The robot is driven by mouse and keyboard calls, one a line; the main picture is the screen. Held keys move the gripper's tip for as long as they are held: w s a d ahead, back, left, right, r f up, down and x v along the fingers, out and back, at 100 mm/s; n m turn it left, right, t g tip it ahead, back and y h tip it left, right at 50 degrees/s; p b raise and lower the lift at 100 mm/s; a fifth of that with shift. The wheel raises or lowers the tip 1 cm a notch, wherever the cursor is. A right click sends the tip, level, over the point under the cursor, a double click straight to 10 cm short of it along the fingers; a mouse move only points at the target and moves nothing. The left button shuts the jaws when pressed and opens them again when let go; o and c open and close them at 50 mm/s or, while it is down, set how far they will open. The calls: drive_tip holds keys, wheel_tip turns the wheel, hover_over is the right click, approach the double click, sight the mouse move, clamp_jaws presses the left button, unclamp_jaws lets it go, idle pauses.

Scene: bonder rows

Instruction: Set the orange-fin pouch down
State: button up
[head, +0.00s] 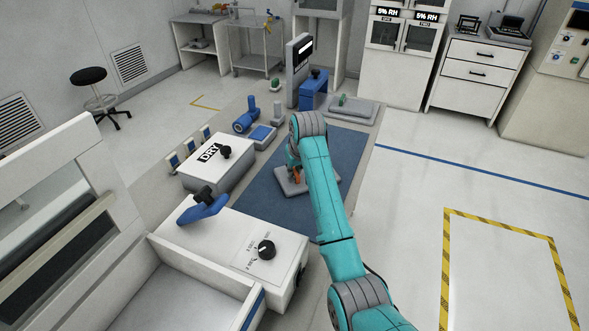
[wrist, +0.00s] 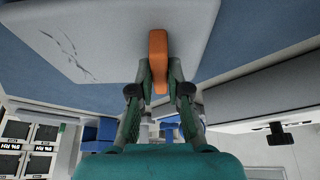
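The pouch is a flat grey-white packet (wrist: 100,35) with an orange fin (wrist: 158,62). In the wrist view it fills the top left and centre, with dark crease-like marks on its face. My gripper (wrist: 159,75) is shut on the orange fin, one green finger on each side. In the head view the pouch (head: 290,187) is at the blue mat (head: 265,205), under the end of my teal arm. My wrist hides part of it there. I cannot tell whether the pouch touches the mat.
A white box marked DRY (head: 215,165) and a sealer-like machine with a black knob (head: 255,245) stand left of the mat. A blue item (head: 246,121), a grey upright display (head: 299,70) and another grey pouch (head: 352,109) are at the back. The mat's near part is bare.

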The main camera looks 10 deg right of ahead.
drive_tip(key=o, duration=0.4)
drive_tip(key=shift+o, duration=0.2)
drive_tip(key=shift+r, duration=0.1)
drive_tip(key=v, duration=1.2)
drive_tip(key=shift+s, duration=0.15)
